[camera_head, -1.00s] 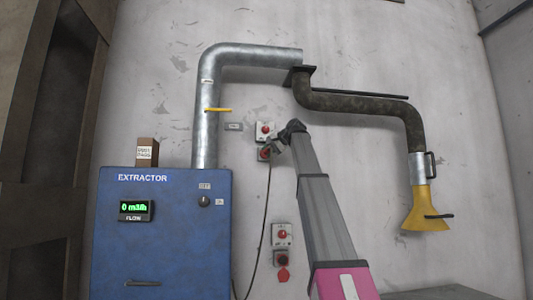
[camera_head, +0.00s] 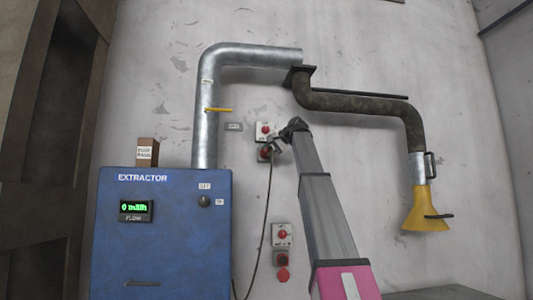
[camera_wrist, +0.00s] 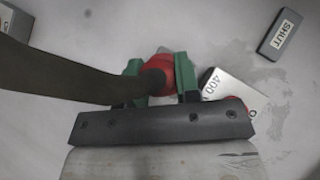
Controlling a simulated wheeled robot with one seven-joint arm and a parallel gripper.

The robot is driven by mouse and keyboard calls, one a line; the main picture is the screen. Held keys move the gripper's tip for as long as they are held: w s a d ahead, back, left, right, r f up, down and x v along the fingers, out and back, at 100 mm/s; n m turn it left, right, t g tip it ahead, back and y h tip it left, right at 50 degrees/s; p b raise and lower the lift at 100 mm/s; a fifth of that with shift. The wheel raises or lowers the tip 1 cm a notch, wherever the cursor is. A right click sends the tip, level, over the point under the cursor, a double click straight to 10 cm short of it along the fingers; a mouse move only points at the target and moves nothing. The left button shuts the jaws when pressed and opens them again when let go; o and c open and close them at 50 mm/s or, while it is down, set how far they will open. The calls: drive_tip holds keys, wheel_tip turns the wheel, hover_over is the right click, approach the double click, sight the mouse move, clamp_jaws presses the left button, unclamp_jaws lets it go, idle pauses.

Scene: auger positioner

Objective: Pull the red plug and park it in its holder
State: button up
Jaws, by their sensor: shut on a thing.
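The red plug (camera_wrist: 156,73) is between the green fingers of my gripper (camera_wrist: 160,80) in the wrist view. A thick dark cable runs from the plug to the left edge. In the head view my gripper (camera_head: 276,145) is at the upper wall socket (camera_head: 264,154), just below a grey box with a red button (camera_head: 265,131). The cable (camera_head: 263,225) hangs from there down the wall. Whether the plug is fully seated is hidden. Lower down is a dark wall fitting (camera_head: 281,258) with a red flap (camera_head: 283,274); I cannot tell whether it is the holder.
A second grey box with a red button (camera_head: 282,235) is above the lower fitting. The blue extractor cabinet (camera_head: 160,245) stands left, a galvanised duct (camera_head: 207,120) rising behind it. A yellow hood (camera_head: 426,210) hangs right. A "SHUT" block (camera_wrist: 280,33) is upper right in the wrist view.

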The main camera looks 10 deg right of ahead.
sight(271, 147)
drive_tip(key=shift+s, duration=0.8)
drive_tip(key=shift+s, duration=1.9)
drive_tip(key=shift+s+d+f, duration=0.1)
drive_tip(key=shift+s+f, duration=0.1)
drive_tip(key=shift+f, duration=0.05)
drive_tip(key=d+f, duration=0.9)
drive_tip(key=f, duration=0.7)
drive_tip(key=w+d+f, duration=0.1)
drive_tip(key=d+f, duration=0.8)
drive_tip(key=f, duration=0.8)
drive_tip(key=w+d+f, duration=0.1)
drive_tip(key=d+f, duration=0.8)
drive_tip(key=f, duration=0.7)
drive_tip(key=shift+d+f, duration=0.2)
drive_tip(key=shift+d, duration=0.2)
drive_tip(key=shift+w, duration=0.1)
drive_tip(key=shift+w, duration=0.15)
drive_tip(key=shift+w, duration=2.25)
